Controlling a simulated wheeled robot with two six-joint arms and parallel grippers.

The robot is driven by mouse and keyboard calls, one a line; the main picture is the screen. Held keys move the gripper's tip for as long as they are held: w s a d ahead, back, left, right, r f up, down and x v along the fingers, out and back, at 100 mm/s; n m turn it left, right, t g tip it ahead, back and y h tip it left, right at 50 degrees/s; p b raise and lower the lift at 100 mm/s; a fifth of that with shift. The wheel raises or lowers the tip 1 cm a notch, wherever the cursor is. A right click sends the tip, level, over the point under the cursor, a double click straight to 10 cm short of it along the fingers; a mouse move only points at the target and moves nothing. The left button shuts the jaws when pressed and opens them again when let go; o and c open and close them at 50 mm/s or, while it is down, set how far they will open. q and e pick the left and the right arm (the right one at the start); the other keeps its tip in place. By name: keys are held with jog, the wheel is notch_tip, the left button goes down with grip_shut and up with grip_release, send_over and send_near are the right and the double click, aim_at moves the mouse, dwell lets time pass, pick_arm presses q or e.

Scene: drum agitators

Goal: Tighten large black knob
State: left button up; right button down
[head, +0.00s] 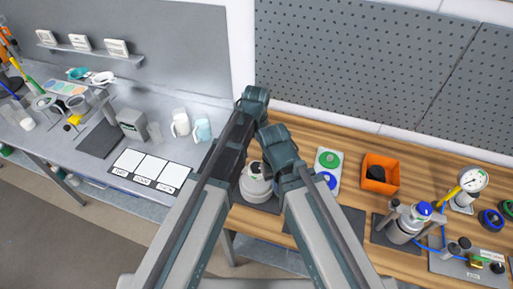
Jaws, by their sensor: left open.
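My left gripper (254,98) is at the far end of my left arm, over the back of the wooden bench; it is open, though its fingers are hard to make out. My right arm ends just to its right, and I cannot make out its fingers. A white rounded vessel (257,190) stands below and between my arms, partly hidden. A dark piece (376,172) lies in an orange bin (380,183); I cannot tell if it is the large black knob. A metal vessel with a blue cap (405,226) stands on the right, with dark fittings beside it.
A board with green and blue discs (327,168) lies between my right arm and the bin. A pressure gauge (473,181) stands at the right. A grey table (205,110) with cups and three white cards is on the left. A perforated panel (380,70) closes off the back.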

pick_arm(q)
notch_tip(320, 180, up, 5)
jog(key=p, duration=0.3)
jog(key=shift+p, duration=0.4)
jog(key=shift+f, duration=0.1)
jog(key=m, duration=3.5)
jog(key=shift+f+m, duration=0.1)
jog(key=shift+m, duration=0.3)
jog(key=shift+f+b, duration=0.2)
jog(key=shift+b, duration=0.15)
